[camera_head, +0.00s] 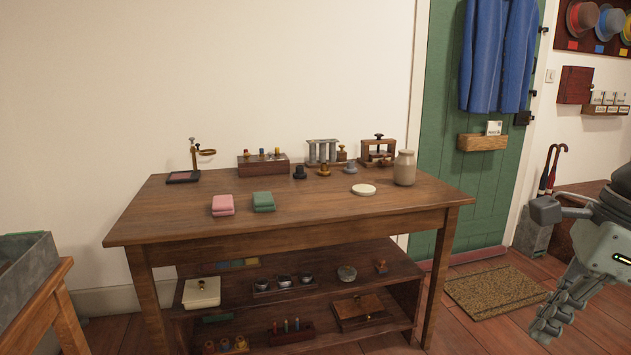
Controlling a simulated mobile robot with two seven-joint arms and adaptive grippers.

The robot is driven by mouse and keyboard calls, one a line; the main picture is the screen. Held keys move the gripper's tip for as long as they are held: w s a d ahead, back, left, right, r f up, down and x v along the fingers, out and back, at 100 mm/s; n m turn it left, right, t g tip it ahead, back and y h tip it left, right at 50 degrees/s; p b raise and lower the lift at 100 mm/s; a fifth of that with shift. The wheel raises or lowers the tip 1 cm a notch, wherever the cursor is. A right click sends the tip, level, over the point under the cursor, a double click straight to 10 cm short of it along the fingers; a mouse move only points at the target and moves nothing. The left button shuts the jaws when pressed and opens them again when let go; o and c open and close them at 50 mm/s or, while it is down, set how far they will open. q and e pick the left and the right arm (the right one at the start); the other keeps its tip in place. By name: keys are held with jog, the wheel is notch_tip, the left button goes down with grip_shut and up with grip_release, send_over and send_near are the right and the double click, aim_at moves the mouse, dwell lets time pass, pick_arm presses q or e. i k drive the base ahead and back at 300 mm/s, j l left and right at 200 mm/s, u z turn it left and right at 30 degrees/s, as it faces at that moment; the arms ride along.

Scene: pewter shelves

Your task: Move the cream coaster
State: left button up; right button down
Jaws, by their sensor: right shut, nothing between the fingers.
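The cream coaster (363,189) is a small pale round disc lying flat on the wooden table (290,222), toward its right side. It lies left of and a little in front of a grey-beige jar (405,168). My right gripper (547,328) hangs low at the far right of the head view, pointing down, shut and empty. It is well away from the table and the coaster. My left gripper is not in view.
Small stamps, a press (377,150) and a rack stand along the back. The table's front right is clear. Lower shelves hold boxes and jars. A doormat (495,289) lies right.

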aim_at(362, 189)
jog(key=i+l+u, duration=0.2)
jog(key=u, duration=0.15)
jog(key=i+l+u, duration=0.2)
jog(key=u, duration=0.15)
jog(key=i+l+u, duration=0.15)
jog(key=l+u, duration=0.2)
jog(key=i+l+u, duration=0.15)
jog(key=l, duration=0.2)
jog(key=l+u, duration=0.1)
jog(key=l, duration=0.25)
jog(key=i+l+u, duration=0.15)
jog(key=l, duration=0.25)
jog(key=i+l, duration=0.1)
jog(key=l, duration=0.65)
jog(key=i+l, duration=0.15)
jog(key=l, duration=0.25)
jog(key=j+u, duration=0.05)
